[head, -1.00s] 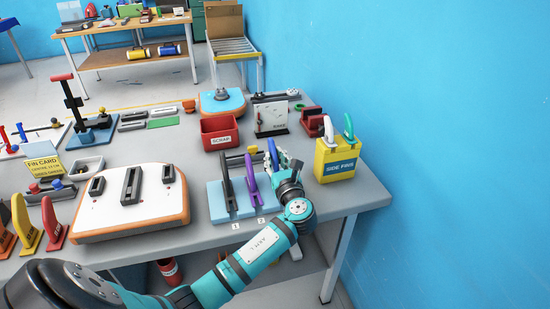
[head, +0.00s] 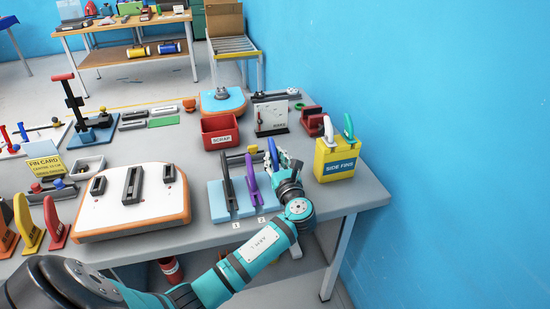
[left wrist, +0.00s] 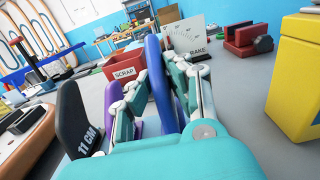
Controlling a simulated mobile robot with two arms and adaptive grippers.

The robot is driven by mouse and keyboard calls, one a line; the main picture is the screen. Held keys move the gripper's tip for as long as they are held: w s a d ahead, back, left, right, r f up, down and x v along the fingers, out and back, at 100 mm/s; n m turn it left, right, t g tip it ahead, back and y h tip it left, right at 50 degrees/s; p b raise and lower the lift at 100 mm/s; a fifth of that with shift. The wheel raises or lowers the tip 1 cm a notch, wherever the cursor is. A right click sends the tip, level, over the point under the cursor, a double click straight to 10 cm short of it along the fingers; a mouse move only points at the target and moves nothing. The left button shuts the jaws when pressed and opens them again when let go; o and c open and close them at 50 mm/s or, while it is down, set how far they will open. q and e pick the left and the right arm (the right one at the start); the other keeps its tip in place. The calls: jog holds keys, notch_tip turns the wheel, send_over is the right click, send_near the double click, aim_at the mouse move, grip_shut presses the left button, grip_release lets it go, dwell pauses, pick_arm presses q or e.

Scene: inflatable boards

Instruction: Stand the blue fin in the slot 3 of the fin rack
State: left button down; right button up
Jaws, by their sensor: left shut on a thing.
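The light blue fin rack (head: 216,203) lies on the front right of the table. A black fin (head: 228,184) stands at tag 1 and a purple fin (head: 252,178) at tag 2. My left gripper (head: 280,160) is at the rack's right end, shut on the blue fin (head: 273,152). In the left wrist view the blue fin (left wrist: 158,78) stands nearly upright between the fingers, with the purple fin (left wrist: 110,98) and the black fin (left wrist: 75,120) to its left. The gripper hides the fin's base and slot 3, so I cannot tell whether it is seated. My right gripper is out of view.
The yellow side fins box (head: 334,160) stands close right of my left gripper. The red scrap bin (head: 219,132) and a white gauge plate (head: 271,118) are behind the rack. A white board with orange edge (head: 110,215) lies to the left.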

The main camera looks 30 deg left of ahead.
aim_at(275, 168)
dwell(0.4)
pick_arm(q)
jog(key=shift+p, duration=0.4)
jog(key=shift+p, duration=0.35)
dwell(0.4)
jog(key=shift+f+b, duration=0.75)
jog(key=shift+f, duration=0.8)
jog(key=c, duration=1.2)
grip_release()
jog(key=shift+d, duration=0.1)
jog(key=v, duration=1.2)
